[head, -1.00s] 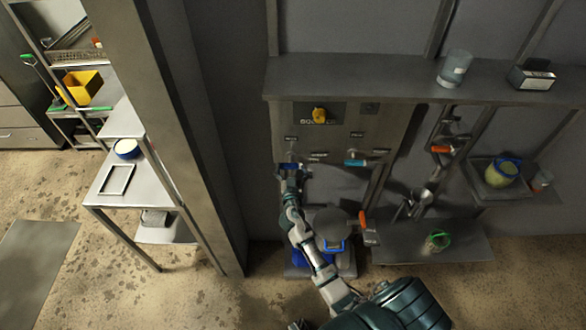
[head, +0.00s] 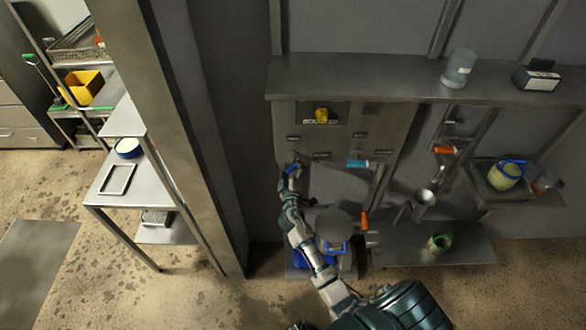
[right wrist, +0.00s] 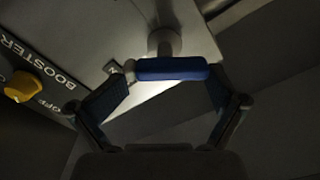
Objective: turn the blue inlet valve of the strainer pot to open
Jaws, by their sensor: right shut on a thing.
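The blue inlet valve handle (head: 293,170) is on the left part of the grey panel. In the right wrist view the blue handle (right wrist: 172,69) lies level across the picture, in front of its round metal stem. My right gripper (head: 288,182) is at the handle in the head view. In the right wrist view its two fingers (right wrist: 170,88) stand at the two ends of the handle, shut on it. A round grey pot top (head: 333,223) shows below the panel, partly behind my right arm. My left gripper is not in view.
A yellow booster knob (head: 321,115) is above on the panel. A teal-handled valve (head: 358,163) and orange handles (head: 444,150) are to the right. A shelf (head: 400,82) juts out above the panel. A grey post (head: 170,120) stands at the left.

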